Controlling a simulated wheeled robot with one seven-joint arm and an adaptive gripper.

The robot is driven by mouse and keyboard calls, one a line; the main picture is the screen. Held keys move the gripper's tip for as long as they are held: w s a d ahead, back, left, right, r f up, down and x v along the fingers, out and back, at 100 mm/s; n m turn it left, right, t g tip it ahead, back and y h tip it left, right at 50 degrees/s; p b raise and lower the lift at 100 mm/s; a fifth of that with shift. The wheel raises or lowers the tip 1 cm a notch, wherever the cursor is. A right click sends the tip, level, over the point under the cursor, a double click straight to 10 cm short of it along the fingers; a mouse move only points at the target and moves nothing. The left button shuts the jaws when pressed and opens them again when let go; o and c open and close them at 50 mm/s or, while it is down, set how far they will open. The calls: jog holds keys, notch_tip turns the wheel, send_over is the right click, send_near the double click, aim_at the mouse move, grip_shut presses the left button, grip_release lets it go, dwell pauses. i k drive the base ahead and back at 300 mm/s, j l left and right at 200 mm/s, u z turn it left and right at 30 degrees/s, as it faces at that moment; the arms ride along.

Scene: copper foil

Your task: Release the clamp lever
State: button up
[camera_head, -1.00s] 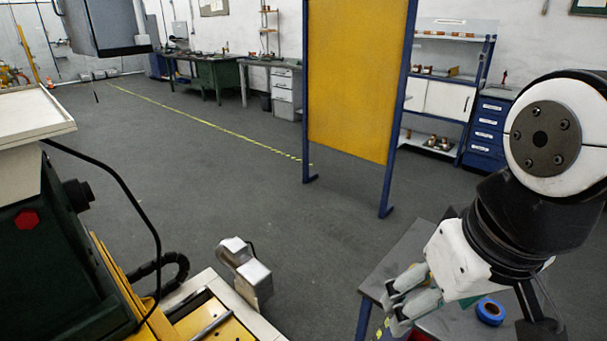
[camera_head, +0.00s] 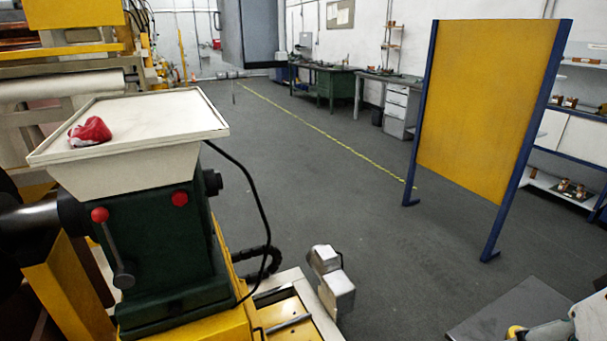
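A lever (camera_head: 110,245) with a red ball knob at its upper end is on the near face of a dark green machine housing (camera_head: 165,260) at the left. It slants from the knob at upper left down to a grey pivot at lower right. I take it for the clamp lever.
A white tray (camera_head: 190,113) with a crumpled red and white cloth (camera_head: 90,131) tops the housing. A black cable (camera_head: 250,190) loops at its right. A yellow panel on blue posts (camera_head: 490,105) stands at the right.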

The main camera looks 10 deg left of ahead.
aim_at(124, 274)
jog(key=u, duration=1.6)
